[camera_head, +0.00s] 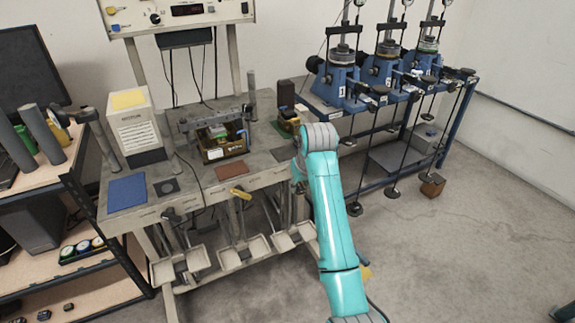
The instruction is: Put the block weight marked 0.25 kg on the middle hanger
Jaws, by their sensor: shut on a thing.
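Three lever frames with blue bodies stand in a row on the blue bench at the right, and a long rod hangs from each. The middle hanger (392,192) ends in a small dark plate low in front of the bench, with no block seen on it. The left hanger (355,209) also ends in a dark plate. A brown block (432,186) sits at the foot of the right hanger. My teal arm rises from the bottom centre, and my gripper is hidden behind it. I cannot make out a block marked 0.25 kg.
A shelf unit stands far left.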

